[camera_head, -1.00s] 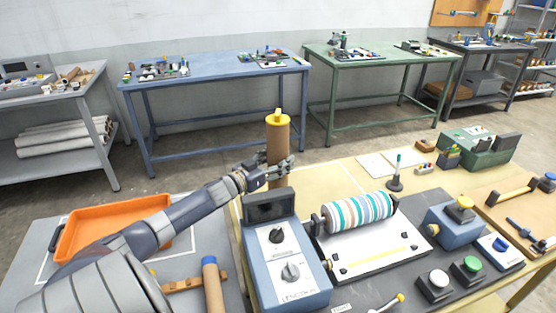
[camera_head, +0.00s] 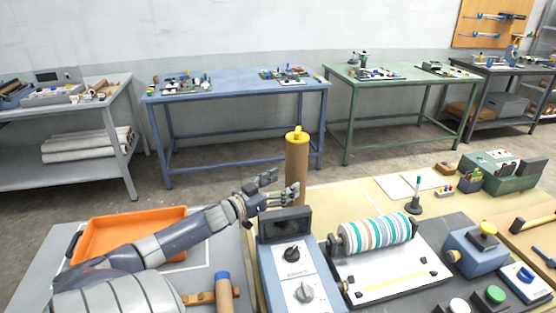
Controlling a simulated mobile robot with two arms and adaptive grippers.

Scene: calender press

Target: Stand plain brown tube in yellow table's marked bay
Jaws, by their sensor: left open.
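A brown tube with a yellow cap (camera_head: 297,160) stands upright at the back left of the yellow table (camera_head: 350,198). Its foot is hidden behind the control box, so I cannot tell how it sits in a marked bay. My left gripper (camera_head: 278,187) is open just left of the tube, its fingers spread. One fingertip overlaps the tube's left edge in the picture; I cannot tell if it touches. A second brown tube with a blue cap (camera_head: 224,293) is at the bottom, by a brown holder. My right gripper is not in view.
A blue-grey control box (camera_head: 292,262) stands in front of the yellow-capped tube. A striped roller (camera_head: 376,234) is to its right. An orange tray (camera_head: 128,226) lies on the grey surface at left. Some yellow tabletop behind the roller is clear.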

